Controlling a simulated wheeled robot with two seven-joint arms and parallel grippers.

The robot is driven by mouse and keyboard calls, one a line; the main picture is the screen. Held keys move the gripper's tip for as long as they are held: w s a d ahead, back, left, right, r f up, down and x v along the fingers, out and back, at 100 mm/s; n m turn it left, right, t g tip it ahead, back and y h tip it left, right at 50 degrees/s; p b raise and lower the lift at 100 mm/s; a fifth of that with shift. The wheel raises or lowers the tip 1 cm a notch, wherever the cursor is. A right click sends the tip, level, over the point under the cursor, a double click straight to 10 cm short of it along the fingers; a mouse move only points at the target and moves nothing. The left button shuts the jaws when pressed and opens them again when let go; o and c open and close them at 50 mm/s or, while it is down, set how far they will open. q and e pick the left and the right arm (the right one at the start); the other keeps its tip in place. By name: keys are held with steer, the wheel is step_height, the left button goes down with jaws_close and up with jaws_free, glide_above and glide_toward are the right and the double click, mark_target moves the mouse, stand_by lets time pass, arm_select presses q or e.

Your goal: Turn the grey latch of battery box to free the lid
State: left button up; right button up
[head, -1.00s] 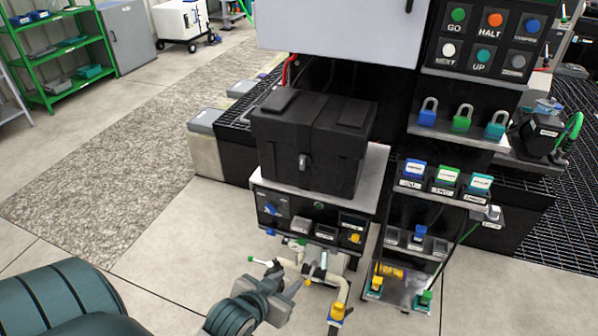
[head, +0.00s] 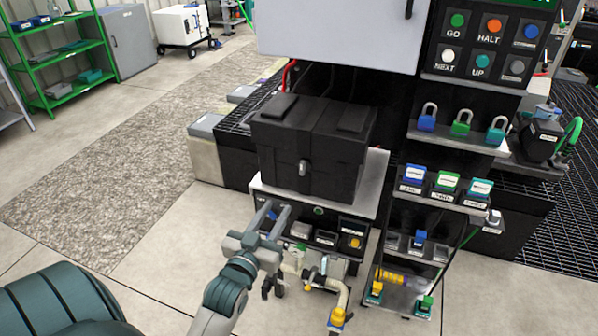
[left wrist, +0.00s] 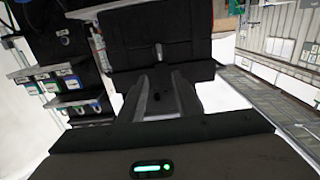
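The black battery box (head: 335,150) stands on a metal-topped stand, with its lid (head: 310,112) down. Its small grey latch (head: 303,168) is on the middle of the front face and appears upright. My left gripper (head: 275,211) is open and empty, below and slightly left of the latch, apart from the box. My right gripper is out of view.
The stand's front panel (head: 318,222) with knobs is close behind my left gripper. Pipes and valves (head: 320,272) lie just below it. Right of the box are shelves with coloured padlocks (head: 462,122) and labelled blocks (head: 447,183). A grey cabinet (head: 335,30) overhangs behind.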

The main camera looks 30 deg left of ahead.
mark_target(301, 167)
arm_select(q)
steer(key=shift+w, duration=0.1)
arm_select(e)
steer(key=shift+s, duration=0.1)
